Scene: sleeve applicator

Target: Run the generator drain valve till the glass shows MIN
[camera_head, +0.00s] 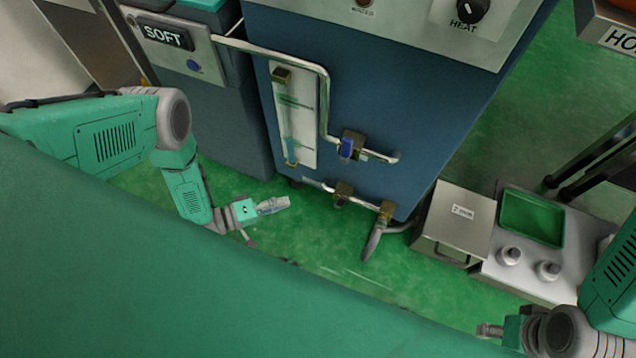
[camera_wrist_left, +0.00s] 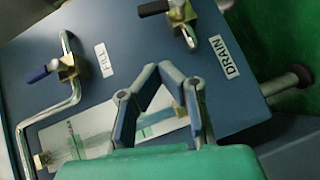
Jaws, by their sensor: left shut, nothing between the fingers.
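The blue generator cabinet (camera_head: 430,110) carries a white gauge plate (camera_head: 296,120) with green marks; I cannot read the glass level. The DRAIN label (camera_wrist_left: 225,68) and a brass drain valve (camera_wrist_left: 178,13) with a black handle show in the left wrist view. In the head view the drain valve (camera_head: 343,194) sits low on the cabinet front. The blue-handled valve (camera_head: 347,148) is beside the FILL label (camera_wrist_left: 104,59). My left gripper (camera_head: 286,202) is shut and empty, left of the drain valve and apart from it. My right gripper (camera_head: 484,330) is lower right, its fingers unclear.
A second brass fitting (camera_head: 386,211) with a grey spout-like piece hangs right of the drain valve. A SOFT unit (camera_head: 166,38) stands left. Green floor is open in front.

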